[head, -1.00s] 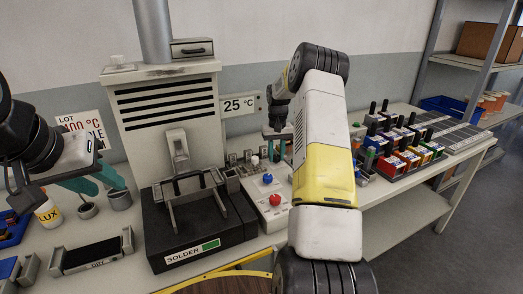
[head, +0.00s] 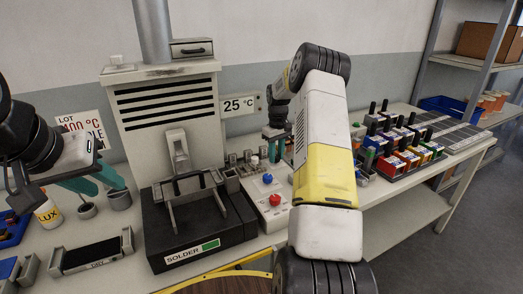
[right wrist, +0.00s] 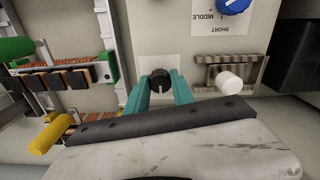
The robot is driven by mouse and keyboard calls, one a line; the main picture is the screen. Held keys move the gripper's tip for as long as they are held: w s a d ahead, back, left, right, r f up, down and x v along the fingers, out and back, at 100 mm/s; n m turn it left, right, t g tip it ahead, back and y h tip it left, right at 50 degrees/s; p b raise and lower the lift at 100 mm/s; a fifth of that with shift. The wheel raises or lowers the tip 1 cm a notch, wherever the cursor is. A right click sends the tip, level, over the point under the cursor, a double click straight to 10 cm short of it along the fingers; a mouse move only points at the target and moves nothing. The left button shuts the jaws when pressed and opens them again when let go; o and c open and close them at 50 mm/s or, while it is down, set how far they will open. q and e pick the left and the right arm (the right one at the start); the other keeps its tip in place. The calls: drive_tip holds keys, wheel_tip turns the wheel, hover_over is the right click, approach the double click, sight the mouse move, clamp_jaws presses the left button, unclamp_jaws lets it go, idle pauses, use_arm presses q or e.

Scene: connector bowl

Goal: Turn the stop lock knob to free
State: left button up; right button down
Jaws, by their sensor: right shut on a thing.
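In the right wrist view, a black round knob (right wrist: 161,77) with a pale pointer line sits on a light panel, with a white label beside it. I take it to be the stop lock knob. The teal fingers of my right gripper (right wrist: 158,84) are shut on it, one on each side. In the head view my right gripper (head: 278,152) is low behind the red and blue knobs, and the black knob cannot be made out there. My left gripper (head: 98,182) is open, with its teal fingers apart above small grey cups at the left.
A blue knob (head: 267,179) and a red knob (head: 275,199) stand on the panel nearby. A white-tipped lever (right wrist: 229,82) in a metal slot is right beside my right gripper. The black solder unit (head: 200,236) and a rack of coloured parts (head: 408,157) flank the panel.

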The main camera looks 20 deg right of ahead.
drive_tip(key=c, duration=1.1)
unclamp_jaws()
drive_tip(key=shift+r, duration=3.95)
